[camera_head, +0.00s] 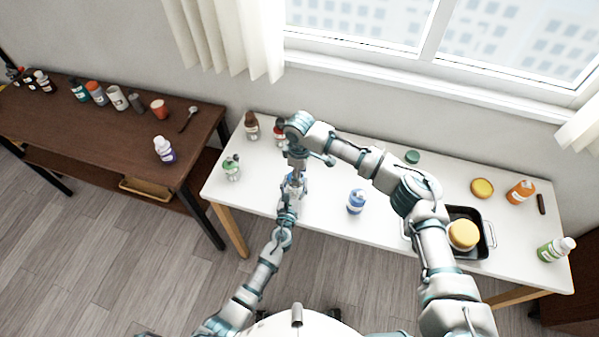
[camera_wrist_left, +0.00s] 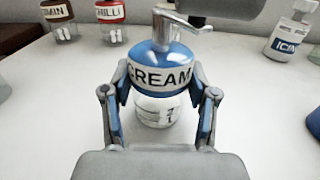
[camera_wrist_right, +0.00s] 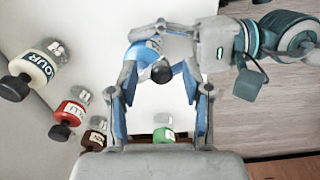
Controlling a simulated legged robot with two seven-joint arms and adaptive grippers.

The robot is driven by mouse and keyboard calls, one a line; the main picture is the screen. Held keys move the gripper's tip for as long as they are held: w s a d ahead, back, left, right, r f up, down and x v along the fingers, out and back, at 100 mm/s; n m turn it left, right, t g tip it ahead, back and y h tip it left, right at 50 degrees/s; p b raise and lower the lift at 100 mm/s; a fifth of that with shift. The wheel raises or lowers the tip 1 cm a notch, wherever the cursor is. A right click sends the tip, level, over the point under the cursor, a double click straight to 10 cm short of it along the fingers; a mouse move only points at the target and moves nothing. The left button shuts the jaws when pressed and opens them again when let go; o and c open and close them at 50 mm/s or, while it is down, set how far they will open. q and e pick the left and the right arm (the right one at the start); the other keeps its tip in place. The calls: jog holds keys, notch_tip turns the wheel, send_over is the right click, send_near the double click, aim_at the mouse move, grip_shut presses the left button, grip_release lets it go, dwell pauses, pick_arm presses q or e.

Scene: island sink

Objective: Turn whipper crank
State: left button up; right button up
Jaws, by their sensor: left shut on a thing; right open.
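The cream whipper (camera_wrist_left: 160,75) is a clear jar with a blue top, a "CREAM" label and a silver crank (camera_wrist_left: 182,20) on top. It stands upright on the white table. My left gripper (camera_head: 292,192) is shut around its blue top, one finger on each side in the left wrist view. My right gripper (camera_head: 295,162) points down over the whipper and is open. In the right wrist view, the crank's dark knob (camera_wrist_right: 161,71) shows between its spread fingers. I cannot tell whether a finger touches the crank. In the head view the arms mostly hide the whipper.
A brown table (camera_head: 60,120) with bottles stands to the left.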

jog(key=shift+c, duration=0.2)
grip_shut()
jog(key=m, duration=0.1)
jog(key=a+m, duration=0.1)
jog(key=m, duration=0.3)
jog(key=shift+a+m, duration=0.25)
jog(key=shift+m, duration=0.05)
jog(key=shift+o, duration=0.2)
grip_release()
notch_tip(320, 180, up, 12)
